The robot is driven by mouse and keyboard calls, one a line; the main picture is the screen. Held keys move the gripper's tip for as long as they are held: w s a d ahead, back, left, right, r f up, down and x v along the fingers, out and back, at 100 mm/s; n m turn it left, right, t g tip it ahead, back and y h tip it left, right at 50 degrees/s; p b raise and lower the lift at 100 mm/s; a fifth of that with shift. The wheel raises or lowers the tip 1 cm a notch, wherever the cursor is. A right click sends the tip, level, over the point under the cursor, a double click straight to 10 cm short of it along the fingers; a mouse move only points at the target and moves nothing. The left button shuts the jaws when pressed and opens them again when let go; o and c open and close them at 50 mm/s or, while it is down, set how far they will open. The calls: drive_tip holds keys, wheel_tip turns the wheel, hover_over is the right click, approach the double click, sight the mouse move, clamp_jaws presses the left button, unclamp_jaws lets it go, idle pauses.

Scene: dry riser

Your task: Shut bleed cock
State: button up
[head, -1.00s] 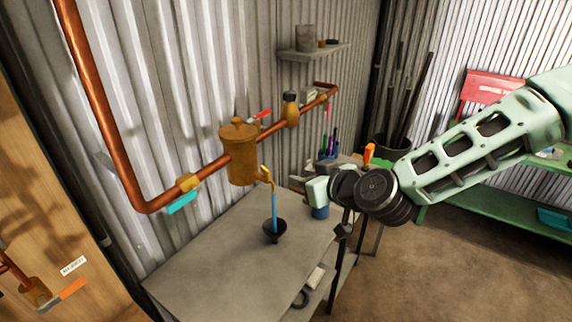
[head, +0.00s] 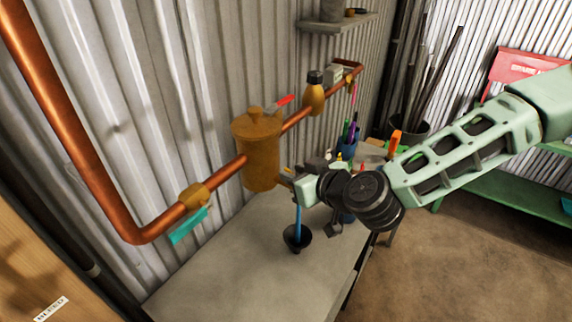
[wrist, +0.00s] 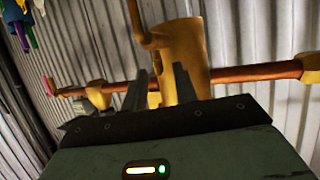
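The brass pot-shaped fitting (head: 258,150) sits on the copper pipe along the wall; it also shows in the wrist view (wrist: 186,45). The bleed cock at its lower right side is mostly hidden behind my gripper (head: 288,180) in the head view. A blue tube (head: 298,218) drops from there towards a black funnel (head: 297,237) on the bench. In the wrist view my gripper (wrist: 160,74) has its two dark fingers apart, close to the pot. A curved brass piece (wrist: 143,30) stands out from the pot, beyond the fingertips. I cannot tell whether the fingers touch anything.
The copper pipe (head: 75,130) carries a teal-handled valve (head: 190,225) at left and a red-handled valve (head: 282,102) beyond the pot. The grey bench (head: 250,275) is mostly clear in front. Pots of tools (head: 348,145) stand at its far end.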

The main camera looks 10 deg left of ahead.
drive_tip(key=shift+w+a+f, duration=0.15)
drive_tip(key=shift+w+a, duration=0.05)
drive_tip(key=shift+a, duration=0.05)
drive_tip(key=shift+c, duration=0.3)
clamp_jaws()
